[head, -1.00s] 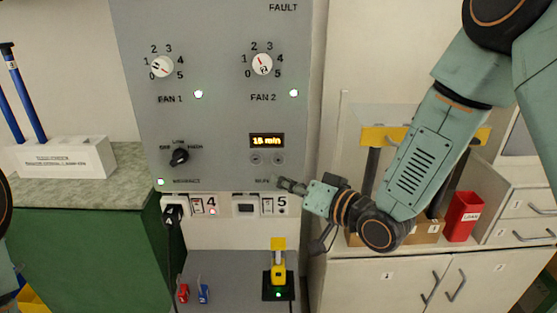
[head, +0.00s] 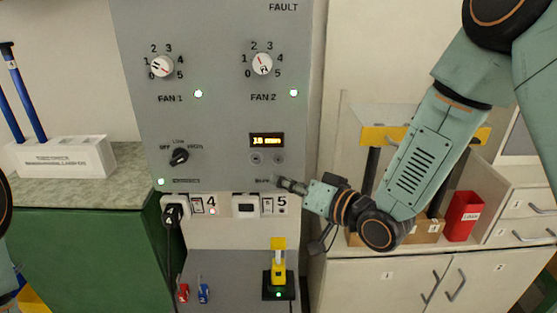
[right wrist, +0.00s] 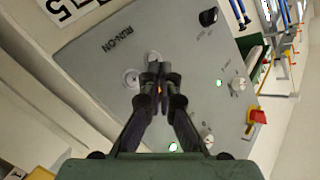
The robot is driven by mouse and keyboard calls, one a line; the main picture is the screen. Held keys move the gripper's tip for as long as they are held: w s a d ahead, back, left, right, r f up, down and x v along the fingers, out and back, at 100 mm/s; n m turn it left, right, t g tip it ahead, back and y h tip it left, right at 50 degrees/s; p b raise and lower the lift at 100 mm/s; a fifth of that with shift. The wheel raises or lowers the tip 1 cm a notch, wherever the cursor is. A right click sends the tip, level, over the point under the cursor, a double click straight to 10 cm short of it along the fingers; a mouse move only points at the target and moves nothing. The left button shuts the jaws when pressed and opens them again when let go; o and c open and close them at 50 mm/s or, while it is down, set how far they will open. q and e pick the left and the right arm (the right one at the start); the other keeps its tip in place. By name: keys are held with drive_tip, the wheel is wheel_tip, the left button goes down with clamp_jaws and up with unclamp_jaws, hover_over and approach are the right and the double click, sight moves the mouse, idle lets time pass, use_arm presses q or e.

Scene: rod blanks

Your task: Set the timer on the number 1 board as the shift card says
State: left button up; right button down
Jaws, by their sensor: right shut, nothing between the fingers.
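A grey board (head: 215,120) fills the middle of the head view; its board number does not show. On it a small timer display (head: 266,141) glows amber, with blurred text that reads like 15 min or 10 min. Two small round buttons, the left button (head: 255,159) and the right button (head: 278,160), sit below it. My right gripper (head: 277,182) is shut and empty, just below the right button. In the right wrist view its fingertips (right wrist: 155,72) are over the timer area, beside the two buttons; contact cannot be told. No shift card shows. My left gripper is out of view.
Fan 1 dial (head: 161,66), fan 2 dial (head: 263,64) and a black selector knob (head: 180,156) are on the board. Sockets and a black plug (head: 173,211) lie below. A yellow device (head: 278,266) stands lower down. A red bin (head: 463,216) is at right.

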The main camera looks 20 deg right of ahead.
sight(279, 160)
idle(0.7)
drive_tip(key=s+p, duration=0.1)
drive_tip(key=s, duration=0.1)
drive_tip(key=s+a+p, duration=0.1)
drive_tip(key=p, duration=0.1)
drive_tip(key=shift+s, duration=0.4)
drive_tip(key=shift+w, duration=0.1)
drive_tip(key=w+d, duration=0.2)
drive_tip(key=w, duration=0.6)
drive_tip(key=shift+w+d, duration=0.15)
drive_tip(key=shift+d, duration=0.05)
drive_tip(key=shift+w, duration=0.1)
idle(1.2)
drive_tip(key=shift+w+d, duration=0.1)
drive_tip(key=shift+w, duration=0.2)
